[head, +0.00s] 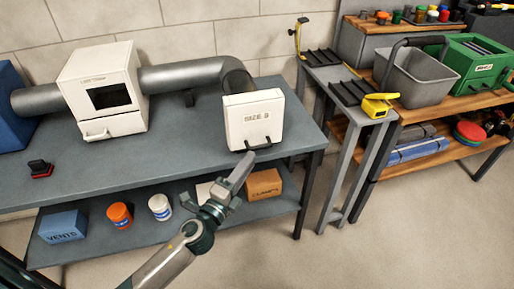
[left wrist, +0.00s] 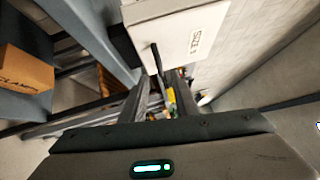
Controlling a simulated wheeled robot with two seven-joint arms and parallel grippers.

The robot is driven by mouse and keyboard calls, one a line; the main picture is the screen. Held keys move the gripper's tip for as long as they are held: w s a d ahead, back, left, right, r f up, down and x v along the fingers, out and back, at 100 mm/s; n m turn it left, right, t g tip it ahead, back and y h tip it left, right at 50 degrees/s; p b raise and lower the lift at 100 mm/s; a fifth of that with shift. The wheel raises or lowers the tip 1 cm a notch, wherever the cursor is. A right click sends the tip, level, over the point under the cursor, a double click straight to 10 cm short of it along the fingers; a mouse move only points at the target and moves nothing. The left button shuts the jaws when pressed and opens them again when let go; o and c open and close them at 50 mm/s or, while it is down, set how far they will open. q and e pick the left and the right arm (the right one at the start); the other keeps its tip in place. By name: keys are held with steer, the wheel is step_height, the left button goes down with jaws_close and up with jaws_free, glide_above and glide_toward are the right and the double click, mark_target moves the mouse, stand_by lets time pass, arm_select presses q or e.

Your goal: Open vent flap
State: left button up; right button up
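The vent flap (head: 253,118) is a white square panel marked "SIZE 5" at the end of the grey duct. It hangs shut-looking over the duct mouth, with a dark bar handle (head: 250,148) along its lower edge. In the left wrist view the flap (left wrist: 180,32) is at the top, and the handle (left wrist: 156,57) sticks out toward the fingers. My left gripper (head: 246,164) is just below and in front of the handle. Its fingers (left wrist: 158,88) stand apart with a gap between them; whether they touch the handle is unclear. My right gripper is out of view.
The duct (head: 185,76) runs along the workbench (head: 190,130) from a white box (head: 103,88). The lower shelf holds a cardboard box (head: 263,185), cans and a blue box (head: 63,226). A narrow stand (head: 345,95) and a wooden shelf unit stand at the right.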

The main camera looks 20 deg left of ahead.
mark_target(258, 130)
arm_select(q)
steer(key=x, duration=0.6)
steer(key=shift+p, duration=0.4)
jaws_close()
